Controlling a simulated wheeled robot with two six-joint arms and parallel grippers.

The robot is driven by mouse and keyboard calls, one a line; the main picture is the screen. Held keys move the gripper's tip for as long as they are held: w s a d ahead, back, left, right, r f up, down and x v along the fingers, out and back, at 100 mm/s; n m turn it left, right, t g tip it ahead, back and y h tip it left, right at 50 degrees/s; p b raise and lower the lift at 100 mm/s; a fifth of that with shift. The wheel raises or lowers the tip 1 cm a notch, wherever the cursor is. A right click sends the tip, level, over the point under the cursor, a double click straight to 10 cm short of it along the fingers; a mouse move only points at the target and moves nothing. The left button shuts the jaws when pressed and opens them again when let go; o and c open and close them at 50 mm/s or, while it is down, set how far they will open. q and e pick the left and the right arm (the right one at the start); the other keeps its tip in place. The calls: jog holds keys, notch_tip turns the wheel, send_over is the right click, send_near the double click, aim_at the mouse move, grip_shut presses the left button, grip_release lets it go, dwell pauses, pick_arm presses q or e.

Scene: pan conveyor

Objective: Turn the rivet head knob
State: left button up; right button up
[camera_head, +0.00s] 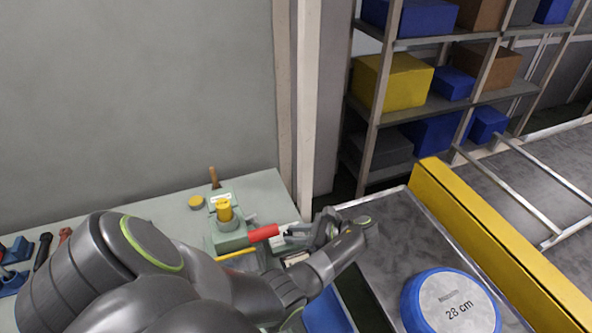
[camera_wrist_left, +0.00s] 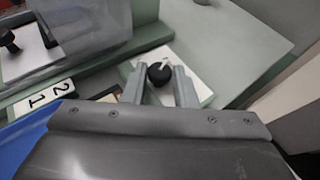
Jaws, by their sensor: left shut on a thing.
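The rivet head knob (camera_wrist_left: 159,74) is a small black round knob with a white pointer, on a white plate (camera_wrist_left: 196,82) on the green machine in the left wrist view. My left gripper (camera_wrist_left: 160,85) has one finger on each side of it and is shut on it. The pointer leans toward the upper right of that picture. In the head view my left gripper (camera_head: 298,234) reaches the white plate beside the red handle; the knob is largely hidden there. My right gripper is not in view.
The green machine with a yellow cylinder (camera_head: 225,211) and red handle (camera_head: 263,233) stands on the bench. A second black knob (camera_wrist_left: 9,41) and labels 1 and 2 (camera_wrist_left: 45,97) lie left. A blue pan (camera_head: 452,303) is on the conveyor. Shelves stand behind.

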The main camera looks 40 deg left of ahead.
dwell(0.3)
pick_arm(q)
jog(key=o, duration=1)
jog(key=shift+a, duration=0.1)
jog(key=shift+c, duration=0.2)
jog(key=shift+w+d+r, duration=0.1)
jog(key=shift+w+d, duration=0.05)
jog(key=shift+d, duration=0.15)
jog(key=p+v, duration=0.3)
jog(key=v, duration=1.3)
jog(key=shift+d+r, duration=0.2)
jog(key=shift+d, duration=0.05)
jog(key=shift+f, duration=0.1)
